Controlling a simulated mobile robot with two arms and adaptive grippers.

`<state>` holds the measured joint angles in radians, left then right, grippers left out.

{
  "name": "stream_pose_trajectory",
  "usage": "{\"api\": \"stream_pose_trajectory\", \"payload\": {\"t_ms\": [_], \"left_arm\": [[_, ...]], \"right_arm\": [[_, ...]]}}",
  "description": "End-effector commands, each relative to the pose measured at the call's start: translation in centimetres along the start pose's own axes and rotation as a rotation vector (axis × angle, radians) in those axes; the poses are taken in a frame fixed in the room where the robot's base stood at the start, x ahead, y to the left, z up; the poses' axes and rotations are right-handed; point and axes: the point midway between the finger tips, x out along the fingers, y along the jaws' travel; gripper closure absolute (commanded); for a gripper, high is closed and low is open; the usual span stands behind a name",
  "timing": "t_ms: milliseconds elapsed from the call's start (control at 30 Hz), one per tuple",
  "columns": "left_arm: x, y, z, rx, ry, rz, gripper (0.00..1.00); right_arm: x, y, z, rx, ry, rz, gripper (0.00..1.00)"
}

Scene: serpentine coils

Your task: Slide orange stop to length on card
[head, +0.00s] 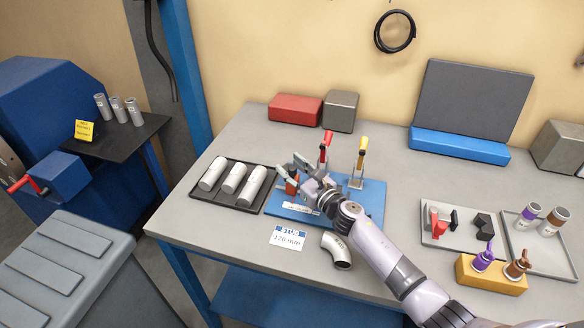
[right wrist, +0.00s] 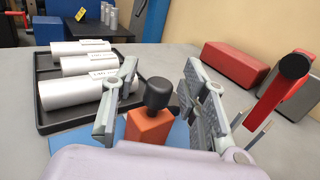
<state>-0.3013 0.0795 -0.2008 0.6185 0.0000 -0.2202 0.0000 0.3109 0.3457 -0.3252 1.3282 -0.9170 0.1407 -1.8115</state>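The orange stop (head: 291,187) sits on the blue fixture plate (head: 372,208), partly hidden by my right gripper (head: 291,172). In the right wrist view the stop is an orange block (right wrist: 148,128) with a black knob (right wrist: 160,93) on top. My right gripper (right wrist: 163,85) is open, its fingers on either side of the knob with gaps showing. The card (head: 287,238) lies at the table's front and reads "STUB 120 mm". A scale strip (head: 302,208) on the plate is too small to read. My left gripper is not in view.
A black tray (head: 223,207) with white tubes is left of the plate. Red-handled (head: 326,147) and yellow-handled (head: 362,151) clamps stand behind the gripper. A grey elbow pipe (head: 338,251) lies in front. Small parts trays (head: 439,240) stand at the right.

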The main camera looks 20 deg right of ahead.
Motion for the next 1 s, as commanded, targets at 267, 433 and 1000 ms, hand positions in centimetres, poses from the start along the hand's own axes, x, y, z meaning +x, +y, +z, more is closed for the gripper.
{"api": "stream_pose_trajectory", "payload": {"t_ms": [267,433,1000], "left_arm": [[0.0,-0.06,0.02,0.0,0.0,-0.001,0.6],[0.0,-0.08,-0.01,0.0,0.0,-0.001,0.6],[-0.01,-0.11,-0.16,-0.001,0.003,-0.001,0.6]], "right_arm": [[-0.03,0.0,-0.01,0.0,0.0,0.0,0.79],[-0.04,0.0,-0.01,0.0,0.0,0.0,0.9],[-0.05,0.0,-0.02,0.001,0.0,0.0,1.0]]}}
